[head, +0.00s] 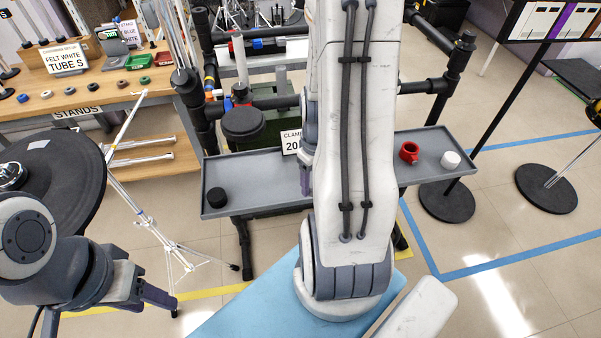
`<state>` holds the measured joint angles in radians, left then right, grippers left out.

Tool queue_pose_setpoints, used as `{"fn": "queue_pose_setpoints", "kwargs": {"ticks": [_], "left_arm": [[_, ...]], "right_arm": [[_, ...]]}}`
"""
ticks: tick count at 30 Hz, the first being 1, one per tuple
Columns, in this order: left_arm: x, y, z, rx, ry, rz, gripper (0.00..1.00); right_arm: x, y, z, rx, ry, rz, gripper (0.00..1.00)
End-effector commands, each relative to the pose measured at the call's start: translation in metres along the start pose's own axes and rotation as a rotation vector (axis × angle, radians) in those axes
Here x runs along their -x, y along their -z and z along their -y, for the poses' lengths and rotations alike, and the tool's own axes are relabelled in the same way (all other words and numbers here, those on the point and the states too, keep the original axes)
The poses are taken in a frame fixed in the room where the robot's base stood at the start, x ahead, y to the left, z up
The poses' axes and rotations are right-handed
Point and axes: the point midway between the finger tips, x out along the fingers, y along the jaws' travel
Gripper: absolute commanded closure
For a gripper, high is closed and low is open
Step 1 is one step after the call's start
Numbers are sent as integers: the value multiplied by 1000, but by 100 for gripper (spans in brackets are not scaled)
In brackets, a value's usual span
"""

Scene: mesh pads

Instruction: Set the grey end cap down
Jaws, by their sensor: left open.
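I cannot make out a grey end cap; my own arm hides the middle of the grey tray (258,172). A black round cap (217,197) sits at the tray's left end. A red clamp collar (409,152) and a white round cap (450,159) sit at its right end. My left gripper (113,306) is at the lower left, open, with nothing seen between its fingers, in front of the tray and apart from it. A small purple part of my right gripper (305,180) shows at the tray beside the arm; the rest is hidden.
A black round pad (60,180) and a chrome stand (150,215) are close to my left arm. A wooden bench (100,85) with small rings and signs stands at the back left. Black pole bases (546,188) stand right. Bare tray shows right of the black cap.

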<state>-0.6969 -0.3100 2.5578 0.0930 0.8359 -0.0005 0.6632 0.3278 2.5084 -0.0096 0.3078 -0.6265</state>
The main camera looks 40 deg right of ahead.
Motion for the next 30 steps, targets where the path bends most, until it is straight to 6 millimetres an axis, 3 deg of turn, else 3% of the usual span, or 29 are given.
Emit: {"fn": "queue_pose_setpoints", "kwargs": {"ticks": [1,6,12,16,24,30], "left_arm": [[-5,-1,0,0,0,1,50],[-7,-1,1,0,0,3,50],[-6,-1,0,0,0,3,50],[-7,-1,0,0,0,2,50],[-9,-1,1,0,0,2,50],[-9,-1,1,0,0,2,50]], "right_arm": [[-12,15,0,8,-1,-1,89],[-34,54,0,5,-1,-1,89],[-51,83,0,3,-2,-3,89],[-57,88,0,0,-2,-2,89],[-92,88,0,0,-2,-2,89],[-94,88,0,0,-3,-4,89]]}}
